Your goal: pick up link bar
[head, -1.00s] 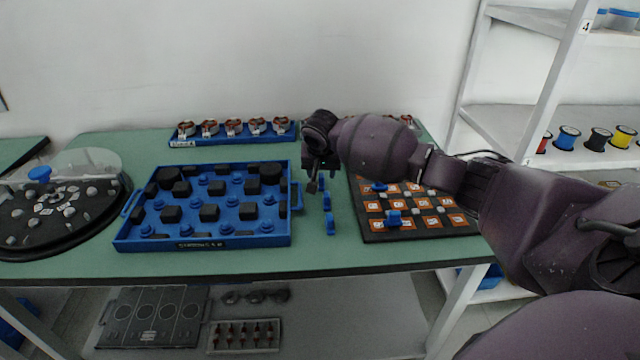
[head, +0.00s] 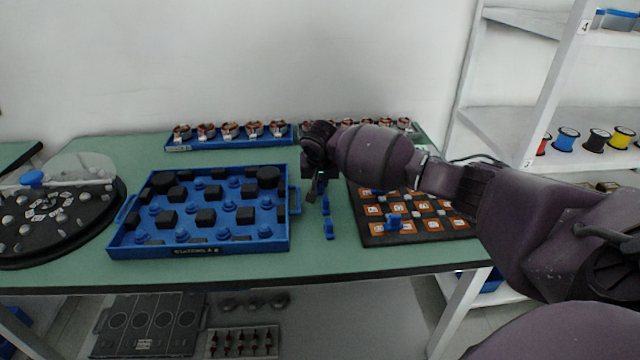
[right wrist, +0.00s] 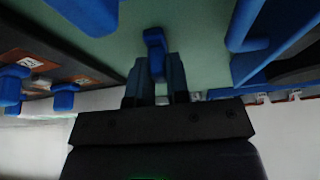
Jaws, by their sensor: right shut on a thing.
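My right gripper (head: 316,194) is low over the green table, in the gap between the blue tray and the dark board. In the right wrist view its two dark fingers (right wrist: 157,82) are shut on a small blue link bar (right wrist: 154,42), whose end sticks out past the fingertips. In the head view the gripper partly hides this bar. I cannot tell whether the held bar still touches the table. My left gripper is not in view.
The blue tray (head: 200,250) with black and blue parts is close on the left. The dark board (head: 375,238) with orange squares and blue pieces is close on the right. A rack of copper-wound parts (head: 230,141) stands behind. A round black fixture (head: 60,235) is far left.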

